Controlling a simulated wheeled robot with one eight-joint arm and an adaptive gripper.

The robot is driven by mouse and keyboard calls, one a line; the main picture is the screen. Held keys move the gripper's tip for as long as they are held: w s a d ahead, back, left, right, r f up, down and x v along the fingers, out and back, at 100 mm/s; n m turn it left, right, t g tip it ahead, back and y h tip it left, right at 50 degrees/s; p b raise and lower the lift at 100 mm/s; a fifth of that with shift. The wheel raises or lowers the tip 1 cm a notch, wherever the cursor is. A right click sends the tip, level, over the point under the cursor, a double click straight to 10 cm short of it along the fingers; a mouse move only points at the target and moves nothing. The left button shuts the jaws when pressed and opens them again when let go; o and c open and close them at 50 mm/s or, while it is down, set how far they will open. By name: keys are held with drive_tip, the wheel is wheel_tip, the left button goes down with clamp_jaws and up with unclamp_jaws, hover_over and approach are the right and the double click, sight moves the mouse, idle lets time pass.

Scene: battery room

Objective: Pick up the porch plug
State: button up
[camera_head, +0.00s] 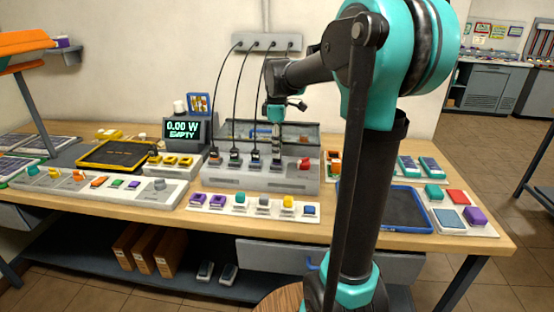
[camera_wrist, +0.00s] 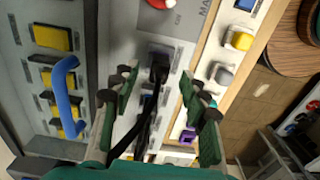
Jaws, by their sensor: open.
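Three black plugs with cables stand in the grey panel: a left plug (camera_head: 234,155), a middle plug (camera_head: 254,159) and a right plug (camera_head: 276,161). I cannot read which is the porch plug. My gripper (camera_head: 276,132) hangs pointing down above the right part of the panel. In the wrist view my gripper (camera_wrist: 158,84) is open, its two fingers apart. A black plug (camera_wrist: 159,66) lies between and just beyond the fingertips in that view, its cable running down across the picture. Contact is not visible. Another plug is partly hidden behind this cable.
A red knob (camera_head: 304,163) is on the panel's right. A white strip (camera_head: 222,208) with several coloured blocks lies in front. A display (camera_head: 183,131) reads 0.00 W EMPTY. Cables hang from a wall rail (camera_head: 267,42). A blue-rimmed tray (camera_head: 425,231) lies right.

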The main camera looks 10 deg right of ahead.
sight(277, 160)
drive_tip(key=shift+f, duration=1.35)
drive_tip(key=shift+c, duration=0.4)
clamp_jaws()
